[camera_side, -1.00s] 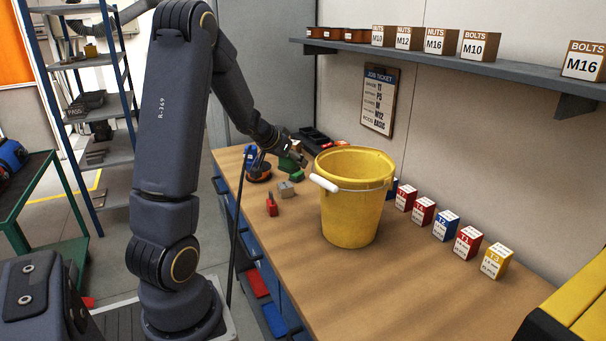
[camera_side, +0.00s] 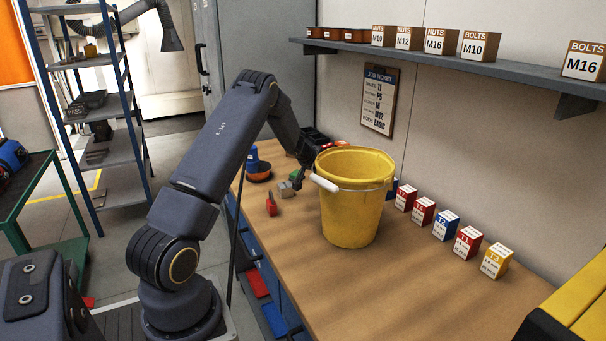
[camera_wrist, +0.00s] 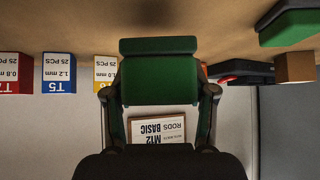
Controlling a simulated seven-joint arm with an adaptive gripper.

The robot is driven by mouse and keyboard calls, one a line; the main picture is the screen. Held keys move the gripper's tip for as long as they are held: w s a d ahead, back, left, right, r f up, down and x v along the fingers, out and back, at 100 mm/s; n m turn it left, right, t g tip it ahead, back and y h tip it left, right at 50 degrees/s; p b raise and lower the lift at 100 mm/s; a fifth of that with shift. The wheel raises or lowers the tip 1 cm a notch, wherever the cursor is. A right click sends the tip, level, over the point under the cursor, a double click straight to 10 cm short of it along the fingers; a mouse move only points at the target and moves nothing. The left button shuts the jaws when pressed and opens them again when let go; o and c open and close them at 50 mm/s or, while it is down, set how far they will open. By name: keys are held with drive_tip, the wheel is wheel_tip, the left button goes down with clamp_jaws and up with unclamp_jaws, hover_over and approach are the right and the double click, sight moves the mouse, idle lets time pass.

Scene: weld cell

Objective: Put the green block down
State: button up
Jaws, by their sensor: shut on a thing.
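The green block (camera_wrist: 160,80) is between the two fingers of my gripper (camera_wrist: 160,92) in the wrist view, which looks upside down. My gripper is shut on it. In the side view my gripper (camera_side: 298,181) is low over the far part of the bench, left of the yellow bucket. Only a small green patch of the block (camera_side: 294,175) shows there. I cannot tell whether the block touches the bench top.
The yellow bucket (camera_side: 352,205) stands close to the right of my gripper. A grey block (camera_side: 286,190), a red item (camera_side: 271,206) and a blue-and-orange item (camera_side: 256,170) are nearby. Small labelled boxes (camera_side: 445,226) line the wall.

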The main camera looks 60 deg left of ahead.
drive_tip(key=shift+w+f, duration=0.1)
drive_tip(key=shift+f, duration=1.6)
drive_tip(key=o, duration=1.3)
drive_tip(key=shift+f, duration=0.15)
drive_tip(key=shift+c, duration=0.2)
drive_tip(key=shift+r, duration=0.25)
drive_tip(key=v, duration=1.2)
drive_tip(key=shift+a+f, duration=0.1)
